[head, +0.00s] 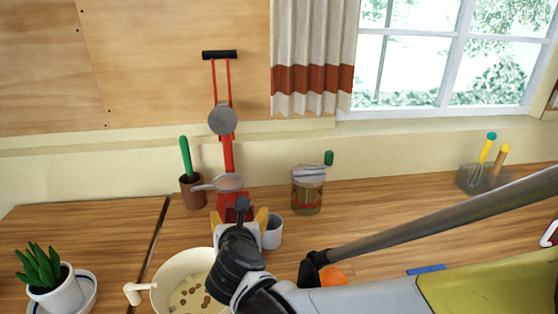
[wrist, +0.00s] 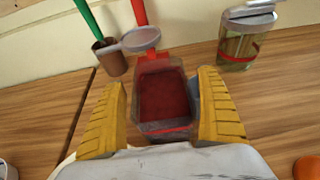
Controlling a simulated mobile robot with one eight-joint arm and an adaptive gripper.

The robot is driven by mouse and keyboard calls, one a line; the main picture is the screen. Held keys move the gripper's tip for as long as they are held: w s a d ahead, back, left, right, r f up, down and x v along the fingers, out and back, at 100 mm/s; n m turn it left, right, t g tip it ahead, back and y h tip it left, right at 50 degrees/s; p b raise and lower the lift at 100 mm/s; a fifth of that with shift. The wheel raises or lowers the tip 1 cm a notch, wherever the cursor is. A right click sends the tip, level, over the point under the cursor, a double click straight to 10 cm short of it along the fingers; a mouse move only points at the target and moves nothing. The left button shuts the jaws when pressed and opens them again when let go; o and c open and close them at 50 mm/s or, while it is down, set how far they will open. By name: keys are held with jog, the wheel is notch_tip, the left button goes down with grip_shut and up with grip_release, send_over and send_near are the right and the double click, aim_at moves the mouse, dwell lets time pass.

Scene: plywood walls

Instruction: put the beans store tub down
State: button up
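My gripper (wrist: 165,108) has its yellow fingers on either side of a small smoky, see-through box, which I take to be the beans store tub (wrist: 163,129). The fingers lie close along both its sides, and it looks held. Dark red shows through it, with the red stand behind. No beans can be made out in it. In the head view my gripper (head: 241,218) is in front of the red lever stand (head: 228,153), and the tub is mostly hidden.
A cream pot (head: 165,273) with brown pieces is in front. A lidded jar (head: 307,192) and a brown pot (head: 192,191) stand behind.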

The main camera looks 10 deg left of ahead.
jog(key=p+v, duration=0.4)
jog(key=v, duration=0.8)
jog(key=w+d+r+n+t+y, duration=0.2)
jog(key=w+d+r+n, duration=0.1)
jog(key=r+n, duration=0.5)
jog(key=w+d+r+n+t+y, duration=0.1)
jog(key=w+d+r+n+y, duration=0.15)
jog(key=r+n, duration=0.55)
jog(key=s+d+f+n+g+h, duration=0.2)
jog(key=s+d+f+n+g, duration=0.2)
jog(key=d+f+n, duration=0.5)
jog(key=d+n+g, duration=0.1)
jog(key=d+n, duration=0.2)
jog(key=n, duration=0.1)
jog(key=shift+s+f+n, duration=0.35)
jog(key=shift+n, duration=0.05)
jog(key=shift+o, duration=1.3)
jog(key=s+d+f+n+g+h, duration=0.1)
jog(key=s+d+f+g+h, duration=0.1)
jog(key=d, duration=0.5)
jog(key=s+d+f+n+g+h, duration=0.2)
jog(key=s+d+f+h, duration=0.1)
jog(key=s+d+f, duration=0.2)
jog(key=shift+s+d+f+n+h, duration=0.2)
jog(key=shift+s+d+n+h, duration=0.15)
jog(key=shift+d, duration=0.9)
jog(key=shift+w+a, duration=0.1)
